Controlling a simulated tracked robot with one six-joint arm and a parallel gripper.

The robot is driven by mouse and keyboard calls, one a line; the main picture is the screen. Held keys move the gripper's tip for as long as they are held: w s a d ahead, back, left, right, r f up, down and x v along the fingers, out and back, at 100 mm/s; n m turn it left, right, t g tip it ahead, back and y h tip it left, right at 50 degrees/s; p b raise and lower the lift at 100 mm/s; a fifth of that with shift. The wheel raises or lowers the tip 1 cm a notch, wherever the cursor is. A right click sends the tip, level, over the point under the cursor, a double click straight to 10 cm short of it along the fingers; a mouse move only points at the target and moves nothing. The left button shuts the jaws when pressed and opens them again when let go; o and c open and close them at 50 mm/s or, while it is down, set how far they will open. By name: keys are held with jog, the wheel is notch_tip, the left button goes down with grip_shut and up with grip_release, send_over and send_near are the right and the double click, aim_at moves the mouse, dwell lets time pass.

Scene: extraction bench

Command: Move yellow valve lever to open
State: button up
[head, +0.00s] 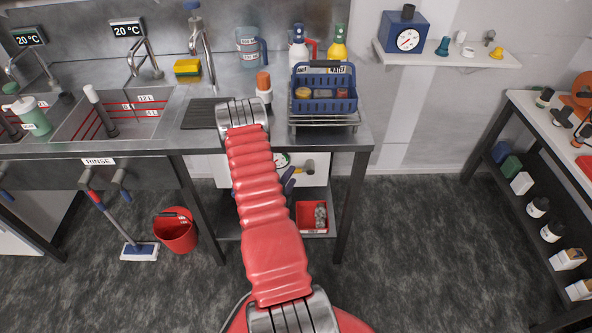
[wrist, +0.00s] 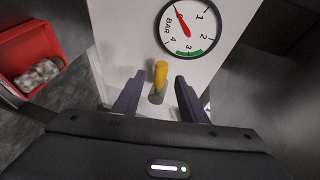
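The yellow valve lever (wrist: 160,74) sticks out from a white panel (wrist: 120,28), with a grey round stub at its near end. In the wrist view it stands between the two fingers of my gripper (wrist: 159,88), with a gap visible on both sides. My gripper is open and holds nothing. In the head view the lever (head: 309,167) shows under the bench, just right of my gripper (head: 289,181). Whether a finger touches it cannot be told. A round BAR gauge (wrist: 186,29) sits above the lever, its red needle near the low end.
A red bin (wrist: 30,55) with a crumpled grey thing in it lies left of the panel in the wrist view; the bin (head: 312,217) sits on the lower shelf. Bench legs (head: 353,208) stand nearby. A red bucket (head: 176,232) and a mop (head: 140,250) are on the floor.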

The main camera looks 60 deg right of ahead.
jog(key=shift+w+d+f, duration=0.1)
jog(key=shift+d+f, duration=0.1)
jog(key=shift+d, duration=1.05)
jog(key=shift+w+d+f, duration=0.1)
jog(key=shift+d+f, duration=0.1)
jog(key=shift+d, duration=1)
jog(key=shift+c, duration=0.4)
grip_shut()
